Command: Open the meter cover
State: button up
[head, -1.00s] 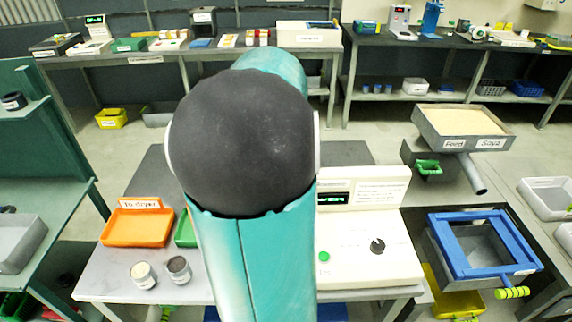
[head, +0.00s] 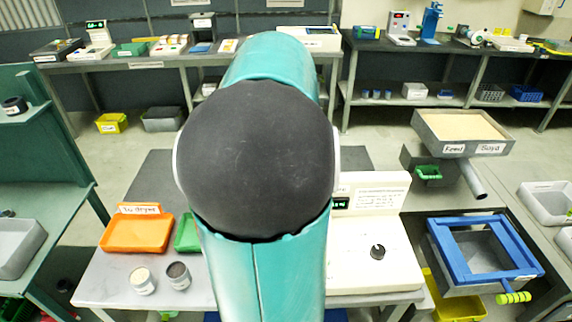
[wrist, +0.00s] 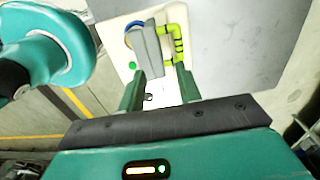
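A grey piece (wrist: 150,52) with a blue round part stands beside the handle. My gripper (wrist: 160,82) has its green fingers apart over the panel, near the handle; contact cannot be told. The head view hides my gripper.
An orange tray (head: 138,234) and two small jars (head: 143,280) stand on the bench's left side. A blue frame (head: 480,250) with a yellow-green handle is at right. A sand-filled tray (head: 462,127) is behind it. Grey bench surface (wrist: 240,40) lies right of the panel.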

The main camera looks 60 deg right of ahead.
notch_tip(320, 180, up, 7)
jog(key=shift+d+f, duration=0.15)
jog(key=shift+w, duration=0.15)
dwell(0.5)
jog(key=w+a+f+n+t, duration=0.2)
jog(key=w+a+n, duration=0.3)
jog(key=a+n, duration=0.45)
jog(key=w+a+f+n+t, duration=0.1)
jog(key=w+a+n, duration=0.55)
jog(key=a, duration=0.65)
jog(key=s+a+f+n+t, duration=0.1)
jog(key=a+f+n, duration=0.1)
jog(key=a+n, duration=0.5)
jog(key=s+a+f+n+t, duration=0.1)
jog(key=s+a+f+n, duration=0.1)
jog(key=a+n, duration=0.5)
jog(key=a+f, duration=0.1)
jog(key=a, duration=0.3)
jog(key=shift+s+n+t+h, duration=0.2)
jog(key=shift+n+t+h, duration=0.1)
jog(key=shift+t, duration=0.1)
jog(key=shift+f, duration=0.1)
